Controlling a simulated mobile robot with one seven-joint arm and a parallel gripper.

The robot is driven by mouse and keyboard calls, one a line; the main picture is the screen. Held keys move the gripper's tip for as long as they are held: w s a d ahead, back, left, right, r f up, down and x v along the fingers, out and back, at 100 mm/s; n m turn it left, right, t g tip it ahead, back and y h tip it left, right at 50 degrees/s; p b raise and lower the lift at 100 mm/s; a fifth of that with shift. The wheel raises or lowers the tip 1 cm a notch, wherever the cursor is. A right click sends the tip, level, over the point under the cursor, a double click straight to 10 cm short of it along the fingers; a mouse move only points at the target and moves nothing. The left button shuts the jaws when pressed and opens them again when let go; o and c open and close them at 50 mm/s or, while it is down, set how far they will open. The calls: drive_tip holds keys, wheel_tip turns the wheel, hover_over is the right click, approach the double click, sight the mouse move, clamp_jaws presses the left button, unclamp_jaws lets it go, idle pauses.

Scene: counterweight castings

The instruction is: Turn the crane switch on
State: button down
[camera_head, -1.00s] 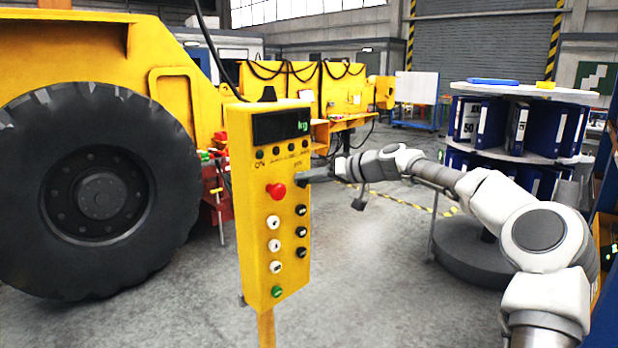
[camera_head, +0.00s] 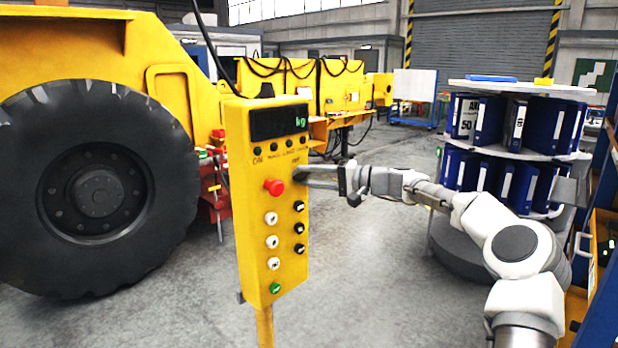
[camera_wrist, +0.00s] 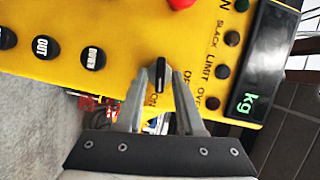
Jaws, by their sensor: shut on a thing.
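The yellow crane control panel (camera_head: 246,215) stands upright on a post in the head view, with a red mushroom button (camera_head: 273,187). In the wrist view the black rotary switch (camera_wrist: 159,84) sits on the yellow face beside printing that seems to read ON and OFF. My gripper (camera_wrist: 168,70) has one finger on each side of this switch and is shut on it. In the head view my gripper (camera_head: 302,175) reaches the panel's right side at the height of the red button.
The panel carries a display (camera_head: 280,123) with green "kg", several small dark lamps, and white, black and green buttons below. A big tyre (camera_head: 100,195) stands left of it. A round shelf of blue binders (camera_head: 510,150) stands behind my arm. Open floor lies between.

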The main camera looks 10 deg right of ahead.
drive_tip(key=shift+m, duration=0.7)
drive_tip(key=shift+y, duration=0.4)
drive_tip(key=c, duration=0.9)
unclamp_jaws()
drive_tip(key=shift+a, duration=0.1)
drive_tip(key=shift+f, duration=0.1)
drive_tip(key=b+v, duration=0.1)
drive_tip(key=v, duration=1.6)
drive_tip(key=shift+s+d, duration=0.25)
drive_tip(key=shift+s, duration=0.05)
drive_tip(key=shift+a, duration=0.1)
